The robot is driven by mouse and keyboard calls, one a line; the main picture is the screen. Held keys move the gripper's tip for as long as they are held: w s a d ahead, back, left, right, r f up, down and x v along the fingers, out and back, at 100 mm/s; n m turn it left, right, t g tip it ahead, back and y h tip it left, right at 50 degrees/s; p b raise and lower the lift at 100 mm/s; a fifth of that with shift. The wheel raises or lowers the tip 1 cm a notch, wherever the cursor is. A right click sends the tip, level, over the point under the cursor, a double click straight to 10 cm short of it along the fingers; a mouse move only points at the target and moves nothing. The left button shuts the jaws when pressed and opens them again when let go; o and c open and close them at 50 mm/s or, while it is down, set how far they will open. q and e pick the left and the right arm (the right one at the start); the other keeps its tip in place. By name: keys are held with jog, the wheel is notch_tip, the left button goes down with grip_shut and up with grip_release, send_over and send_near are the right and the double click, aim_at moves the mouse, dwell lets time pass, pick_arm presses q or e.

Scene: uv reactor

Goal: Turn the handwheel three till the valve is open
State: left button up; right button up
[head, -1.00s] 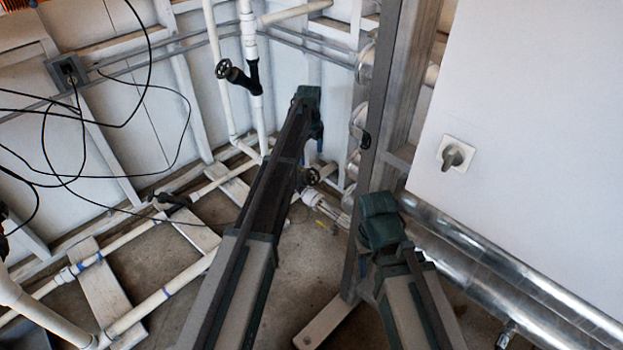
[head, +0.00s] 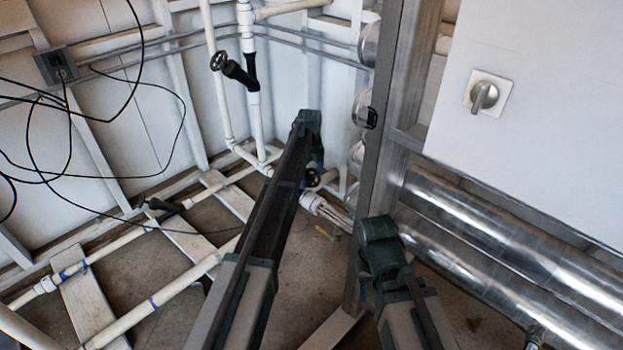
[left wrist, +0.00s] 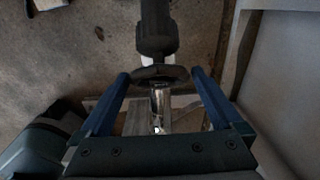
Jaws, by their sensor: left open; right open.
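A dark handwheel (left wrist: 160,75) on a light grey shiny stem stands between the fingers of my left gripper (left wrist: 160,73) in the left wrist view. The blue fingers are open, one on each side of the rim; contact cannot be told. A dark handwheel (head: 312,178) also shows beside my left arm in the head view, partly hidden by it. Other handwheels are a black one (head: 218,60) on the upright white pipe and a dark valve (head: 165,206) on the low pipe. No number marks handwheel three. My right gripper is not in view.
A grey metal post (head: 385,130) stands between my two arms. A white panel with a grey knob (head: 485,96) and large silver pipes (head: 490,230) fill the right. White pipes (head: 165,290) run low on the left, and black cables (head: 70,150) hang by the wall.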

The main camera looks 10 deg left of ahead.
pick_arm(q)
jog(key=c, duration=1)
jog(key=shift+s, duration=0.15)
jog(key=shift+s+a+f+n+t+h+b, duration=0.15)
jog(key=shift+n+t+h+b, duration=0.25)
jog(key=shift+n+t, duration=0.4)
jog(key=shift+s+n+t+b, duration=0.15)
jog(key=shift+n+t+b, duration=0.15)
jog(key=shift+n+t, duration=0.3)
jog(key=n+t+b, duration=0.3)
jog(key=shift+s+f+n+h, duration=0.2)
jog(key=shift+n+h, duration=0.1)
jog(key=shift+h, duration=0.1)
jog(key=n+t+b, duration=0.1)
jog(key=b, duration=0.1)
jog(key=n+t+b, duration=0.1)
jog(key=n+t, duration=0.1)
jog(key=n+t+y+b, duration=0.1)
jog(key=n+b, duration=0.1)
jog(key=shift+s+f+b, duration=0.15)
jog(key=shift+f+b, duration=0.1)
jog(key=shift+b, duration=0.05)
jog(key=shift+d+r+n+t+y+b, duration=0.15)
jog(key=shift+n+t+y+b, duration=0.45)
jog(key=shift+n+b, duration=0.3)
jog(key=shift+d+n+t+y+b, duration=0.1)
jog(key=shift+n+t+y+b, duration=0.3)
jog(key=shift+n+t+b, duration=0.45)
